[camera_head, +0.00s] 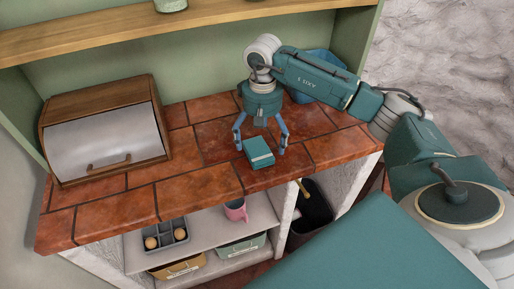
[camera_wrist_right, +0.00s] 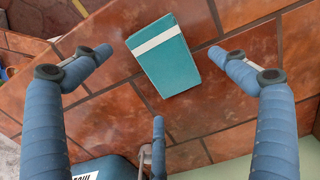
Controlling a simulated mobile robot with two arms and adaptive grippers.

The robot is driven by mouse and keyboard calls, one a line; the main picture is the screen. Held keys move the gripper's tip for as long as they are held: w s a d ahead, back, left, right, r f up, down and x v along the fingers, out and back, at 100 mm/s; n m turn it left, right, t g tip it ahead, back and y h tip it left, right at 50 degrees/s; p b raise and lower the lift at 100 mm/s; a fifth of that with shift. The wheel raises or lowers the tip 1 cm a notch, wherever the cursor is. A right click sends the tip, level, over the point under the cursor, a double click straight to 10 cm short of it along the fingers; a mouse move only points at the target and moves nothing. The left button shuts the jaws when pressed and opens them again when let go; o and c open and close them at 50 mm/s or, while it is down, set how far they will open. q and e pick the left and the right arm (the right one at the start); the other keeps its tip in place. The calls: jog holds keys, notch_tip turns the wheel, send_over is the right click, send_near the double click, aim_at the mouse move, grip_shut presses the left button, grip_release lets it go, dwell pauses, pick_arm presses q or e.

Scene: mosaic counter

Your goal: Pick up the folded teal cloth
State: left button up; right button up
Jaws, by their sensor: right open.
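The folded teal cloth (camera_head: 258,154) lies on the red tiled counter near its front edge, a small block shape with a pale stripe. In the right wrist view the cloth (camera_wrist_right: 172,72) lies between and beyond the two front fingertips, with its striped end away from the third finger. My right gripper (camera_head: 260,146) points down over the cloth, its blue fingers spread open on both sides. In the right wrist view the gripper (camera_wrist_right: 160,58) is empty, and no finger clearly touches the cloth. My left gripper is not in view.
A wooden bread box (camera_head: 105,130) stands on the left of the counter (camera_head: 195,187). A blue bin (camera_head: 320,62) stands behind my right arm. Below are a pink mug (camera_head: 236,210), a grey tray (camera_head: 166,236) and labelled baskets. The counter around the cloth is clear.

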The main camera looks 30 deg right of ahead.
jog(key=shift+s+f, duration=0.35)
jog(key=shift+f, duration=0.8)
jog(key=shift+w+f, duration=0.15)
jog(key=shift+w, duration=0.05)
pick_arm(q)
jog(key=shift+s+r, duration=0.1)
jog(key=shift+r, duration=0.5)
pick_arm(e)
jog(key=shift+s, duration=0.1)
jog(key=c, duration=1.1)
jog(key=shift+c, duration=0.2)
notch_tip(320, 180, up, 11)
jog(key=b, duration=0.3)
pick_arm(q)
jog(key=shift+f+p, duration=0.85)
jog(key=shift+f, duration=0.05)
pick_arm(e)
notch_tip(320, 180, up, 9)
send_over(262, 147)
jog(key=shift+s+a, duration=0.1)
jog(key=shift+s, duration=0.05)
